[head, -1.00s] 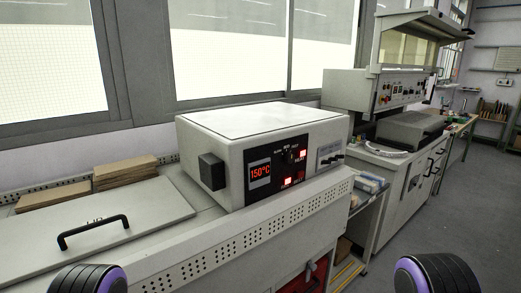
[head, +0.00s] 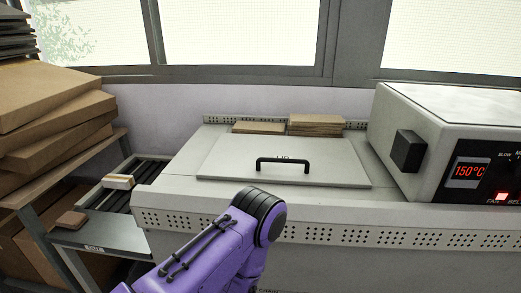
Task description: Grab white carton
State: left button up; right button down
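A small white carton with a brownish band (head: 118,181) lies on the dark roller section at the left, beside the end of the long grey machine. It is small in the view and its far side is hidden. A purple and black link of my own arm rises from the bottom, right of the carton and well nearer to me. Neither of my grippers shows in the head view.
A stack of large brown cardboard (head: 60,95) stands on a rack at the left. A small brown piece (head: 71,220) lies near the rollers. The grey lid (head: 215,160) with a black handle and the 150°C control box (head: 445,120) are to the right.

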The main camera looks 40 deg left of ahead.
aim_at(122, 181)
jog(key=u, duration=3.9)
jog(key=i, duration=2.8)
jog(key=z, duration=3.85)
